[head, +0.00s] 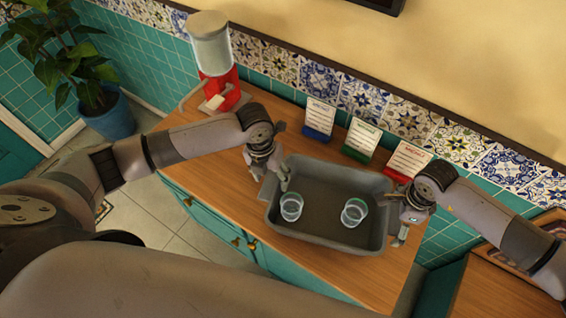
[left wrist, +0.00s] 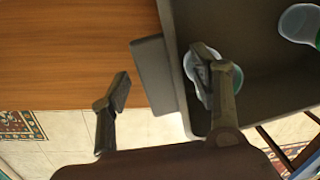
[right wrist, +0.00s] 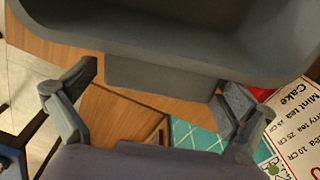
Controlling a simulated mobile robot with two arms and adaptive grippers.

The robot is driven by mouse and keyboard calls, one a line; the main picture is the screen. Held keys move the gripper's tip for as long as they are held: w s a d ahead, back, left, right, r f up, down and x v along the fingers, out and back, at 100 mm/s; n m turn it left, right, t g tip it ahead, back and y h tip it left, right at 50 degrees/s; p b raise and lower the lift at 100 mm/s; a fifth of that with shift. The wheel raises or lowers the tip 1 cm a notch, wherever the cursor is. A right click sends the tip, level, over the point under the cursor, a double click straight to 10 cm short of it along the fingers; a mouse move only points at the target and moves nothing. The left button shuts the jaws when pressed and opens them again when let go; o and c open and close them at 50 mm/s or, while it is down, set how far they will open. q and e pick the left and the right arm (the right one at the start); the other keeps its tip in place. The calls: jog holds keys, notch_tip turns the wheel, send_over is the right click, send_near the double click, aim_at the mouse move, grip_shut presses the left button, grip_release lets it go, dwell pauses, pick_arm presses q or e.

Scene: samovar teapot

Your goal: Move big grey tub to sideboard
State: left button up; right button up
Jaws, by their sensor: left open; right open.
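The big grey tub (head: 325,237) sits on the wooden top of a teal cabinet, close to its front edge. Two clear glasses (head: 291,207) (head: 354,212) stand inside it. My left gripper (head: 272,180) is open at the tub's left end. In the left wrist view the end handle (left wrist: 153,75) lies between its parted fingers, one finger over the tub's inside. My right gripper (head: 400,228) is open at the right end. In the right wrist view the other handle (right wrist: 165,76) lies between its spread fingers. I cannot tell whether any finger touches the tub.
A red dispenser (head: 218,88) with a clear container stands at the cabinet's back left. Blue, green and red menu stands (head: 319,118) (head: 361,139) (head: 407,161) line the back behind the tub. A potted plant (head: 105,115) stands on the floor at left. Another wooden surface (head: 490,290) is at lower right.

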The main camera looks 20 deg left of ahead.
jog(key=shift+r, duration=0.1)
pick_arm(q)
notch_tip(320, 180, up, 10)
jog(key=a, duration=0.1)
jog(key=shift+a, duration=0.15)
pick_arm(e)
notch_tip(320, 180, up, 12)
pick_arm(q)
jog(key=shift+s+f, duration=0.1)
jog(key=shift+f, duration=0.05)
pick_arm(e)
jog(key=shift+s, duration=0.1)
dwell(0.5)
